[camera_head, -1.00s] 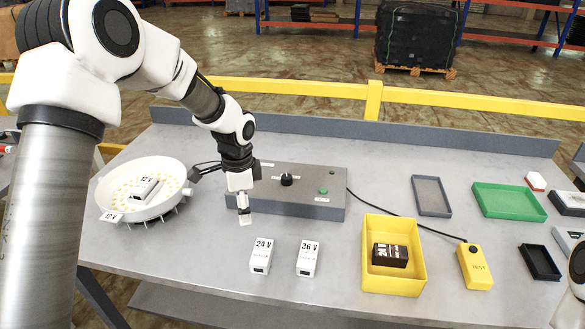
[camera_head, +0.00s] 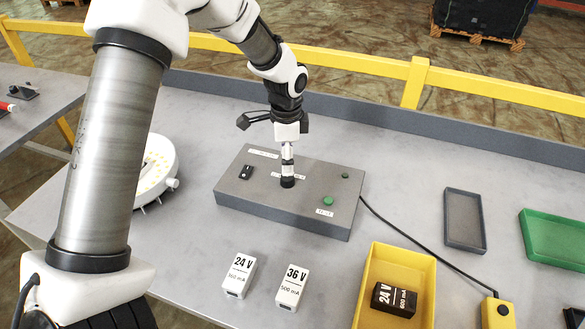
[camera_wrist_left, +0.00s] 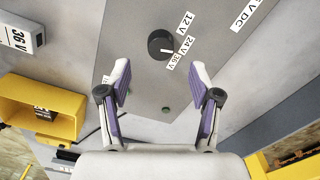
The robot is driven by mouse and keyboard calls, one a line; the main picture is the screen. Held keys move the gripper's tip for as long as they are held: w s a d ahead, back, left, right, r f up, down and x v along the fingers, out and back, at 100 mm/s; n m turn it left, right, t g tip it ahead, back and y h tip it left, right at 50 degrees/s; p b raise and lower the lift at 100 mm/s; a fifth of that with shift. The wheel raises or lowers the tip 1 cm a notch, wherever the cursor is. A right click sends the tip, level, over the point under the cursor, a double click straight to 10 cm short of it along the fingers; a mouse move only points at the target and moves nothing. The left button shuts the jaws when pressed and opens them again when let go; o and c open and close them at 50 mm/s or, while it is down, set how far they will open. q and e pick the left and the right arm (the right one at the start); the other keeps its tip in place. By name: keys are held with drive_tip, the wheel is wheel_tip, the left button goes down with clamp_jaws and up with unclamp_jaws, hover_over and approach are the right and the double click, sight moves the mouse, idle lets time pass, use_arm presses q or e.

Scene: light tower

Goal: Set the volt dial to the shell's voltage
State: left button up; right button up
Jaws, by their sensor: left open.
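The grey control box (camera_head: 235,195) stands in the middle of the bench. Its black volt dial (camera_head: 288,183) is just under my left gripper (camera_head: 288,160) in the head view. In the left wrist view, the round dial (camera_wrist_left: 160,44) lies ahead of the left gripper's open fingers (camera_wrist_left: 161,80), with nothing between them. Labels 12 V, 24 V and 36 V (camera_wrist_left: 180,42) stand beside the dial. Its white mark points towards the labels, but I cannot tell exactly which. The round white shell (camera_head: 168,160) is partly hidden behind my left arm, and its voltage tag is hidden now.
White 24 V (camera_head: 238,276) and 36 V (camera_head: 293,287) blocks stand before the box. A yellow bin (camera_head: 375,262) holds a black 24 V block (camera_head: 394,299). A yellow tester (camera_head: 497,312), a grey tray (camera_head: 464,220) and a green tray (camera_head: 555,242) lie to the right.

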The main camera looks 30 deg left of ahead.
sight(287, 178)
use_arm(q)
drive_tip(key=f, duration=0.3)
drive_tip(key=f+p, duration=0.1)
drive_tip(key=f, duration=0.2)
drive_tip(key=shift+w+f, duration=0.2)
drive_tip(key=shift+f, duration=0.05)
drive_tip(key=shift+s+r, duration=0.15)
drive_tip(key=shift+s, duration=0.05)
drive_tip(key=c, duration=1.1)
drive_tip(key=shift+s+n, duration=0.1)
drive_tip(key=shift+n, duration=0.3)
drive_tip(key=shift+c, duration=0.2)
drive_tip(key=n+p, duration=0.2)
drive_tip(key=n, duration=0.1)
drive_tip(key=shift+n+p, duration=0.75)
drive_tip(key=shift+n, duration=1.75)
drive_tip(key=shift+f, duration=0.2)
